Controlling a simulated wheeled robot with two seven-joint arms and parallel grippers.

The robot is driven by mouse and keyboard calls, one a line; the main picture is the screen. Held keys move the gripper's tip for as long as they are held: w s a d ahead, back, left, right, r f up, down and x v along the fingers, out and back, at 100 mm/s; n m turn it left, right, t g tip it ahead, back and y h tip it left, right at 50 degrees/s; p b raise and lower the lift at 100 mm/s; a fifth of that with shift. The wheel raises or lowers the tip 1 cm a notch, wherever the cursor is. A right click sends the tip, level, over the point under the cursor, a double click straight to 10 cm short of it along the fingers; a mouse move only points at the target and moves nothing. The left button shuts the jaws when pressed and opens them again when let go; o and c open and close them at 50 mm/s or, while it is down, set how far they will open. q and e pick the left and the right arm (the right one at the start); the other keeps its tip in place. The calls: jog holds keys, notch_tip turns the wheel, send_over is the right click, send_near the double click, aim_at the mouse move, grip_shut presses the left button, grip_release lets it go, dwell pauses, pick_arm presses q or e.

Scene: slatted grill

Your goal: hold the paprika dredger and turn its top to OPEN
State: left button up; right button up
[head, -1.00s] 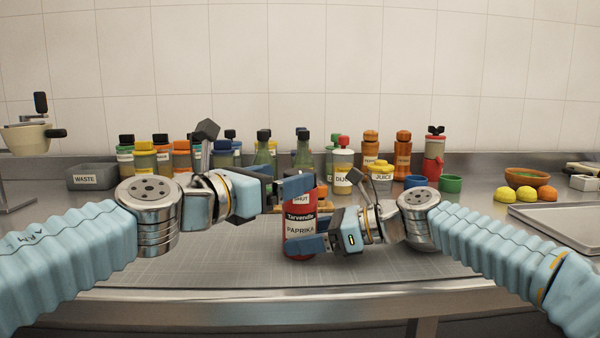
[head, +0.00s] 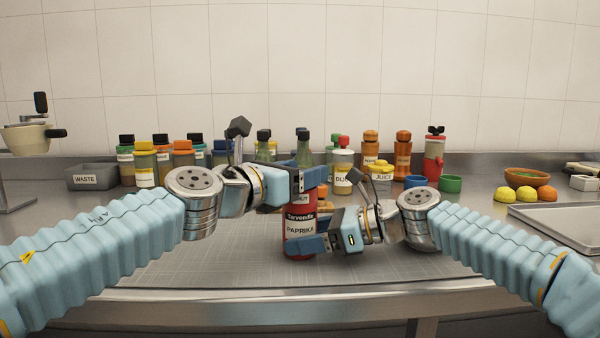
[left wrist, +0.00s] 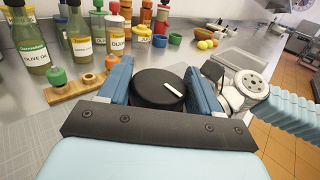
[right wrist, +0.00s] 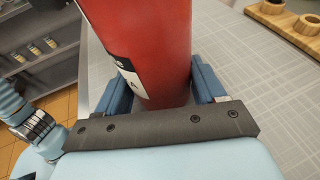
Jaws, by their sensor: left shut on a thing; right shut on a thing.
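The paprika dredger (head: 300,222) is a red can with a black-and-white label, upright on the work surface. My right gripper (head: 306,244) is shut on its lower body; the red can also fills the space between the jaws in the right wrist view (right wrist: 145,50). My left gripper (head: 308,182) is shut around the dredger's top. In the left wrist view the top is a round black cap (left wrist: 157,92) with a white line, between the blue fingers. A white tag on the can's upper front is partly covered by the left gripper, its word only partly readable.
Bottles and jars stand in a row behind, with an olive oil bottle (left wrist: 30,45) and a wooden holder (left wrist: 78,92) close by. A waste bin (head: 90,178) is at left, a metal tray (head: 555,222) at right. The gridded mat in front is clear.

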pick_arm(q)
jog(key=shift+f+m+g+h, duration=0.1)
jog(key=shift+m+g+h, duration=0.2)
jog(key=shift+g, duration=0.1)
jog(key=shift+w, duration=0.1)
jog(key=m+g+h, duration=0.1)
jog(key=m+g, duration=0.1)
jog(key=g, duration=0.1)
jog(key=m+g+h, duration=0.2)
jog(key=shift+g+h, duration=0.3)
jog(key=shift+g, duration=0.1)
jog(key=m+g+h, duration=0.1)
jog(key=m+g, duration=0.3)
jog(key=g, duration=0.2)
jog(key=shift+w+r+m+g, duration=0.1)
jog(key=shift+r+m+g, duration=0.05)
jog(key=shift+m+g, duration=0.3)
jog(key=shift+w+r+m+g, duration=0.1)
jog(key=shift+m+g, duration=0.25)
jog(key=shift+g, duration=0.2)
jog(key=shift+s+m+g, duration=0.1)
jog(key=shift+m+g, duration=0.2)
jog(key=shift+g, duration=0.2)
jog(key=shift+s+f+g, duration=0.2)
jog(key=shift+s+g, duration=0.1)
jog(key=o, duration=1)
